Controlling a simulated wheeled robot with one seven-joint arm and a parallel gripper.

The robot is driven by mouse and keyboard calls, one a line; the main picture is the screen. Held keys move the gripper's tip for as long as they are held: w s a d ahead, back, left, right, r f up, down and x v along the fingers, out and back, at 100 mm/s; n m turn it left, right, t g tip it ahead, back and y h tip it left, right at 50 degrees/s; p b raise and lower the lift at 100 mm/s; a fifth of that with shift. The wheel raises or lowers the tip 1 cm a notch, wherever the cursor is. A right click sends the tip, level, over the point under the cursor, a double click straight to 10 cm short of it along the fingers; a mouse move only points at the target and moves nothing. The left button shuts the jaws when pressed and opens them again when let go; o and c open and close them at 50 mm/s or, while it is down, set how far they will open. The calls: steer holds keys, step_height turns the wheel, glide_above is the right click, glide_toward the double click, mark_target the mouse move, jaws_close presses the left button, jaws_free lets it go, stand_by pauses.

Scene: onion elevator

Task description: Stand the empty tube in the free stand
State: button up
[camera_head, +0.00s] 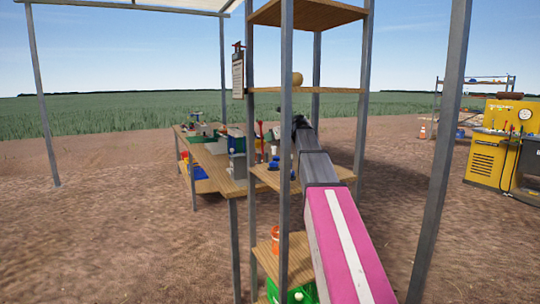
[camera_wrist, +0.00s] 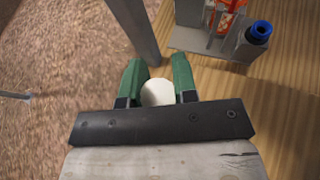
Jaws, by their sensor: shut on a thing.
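My gripper (camera_wrist: 157,78) has two green fingers, shut on a white tube (camera_wrist: 157,93). Only its pale, rounded end shows between the fingers, so its length and tilt cannot be told. In the wrist view, a grey stand (camera_wrist: 212,46) rests on a wooden board at the upper right, apart from my gripper. A dark, blue-rimmed cylinder (camera_wrist: 258,33) stands at its right side. I cannot tell from this view which stand is free. In the head view my arm hides most of the gripper and the held tube.
A grey post (camera_wrist: 134,28) stands just beyond my fingers. In the head view, posts frame shelves around my arm, with a tan ball (camera_head: 297,79) on one. A cluttered wooden workbench (camera_head: 212,165) lies behind. An orange jar (camera_head: 276,240) and green crate (camera_head: 298,292) are below.

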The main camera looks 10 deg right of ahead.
steer(key=shift+f, duration=3.1)
steer(key=shift+f, duration=0.3)
steer(key=o, duration=0.9)
steer(key=shift+r, duration=0.2)
steer(key=shift+s+d+r, duration=0.2)
steer(key=shift+s, duration=0.05)
steer(key=v, duration=1.1)
steer(key=shift+r, duration=0.15)
steer(key=shift+s+d, duration=0.1)
steer(key=shift+d, duration=0.05)
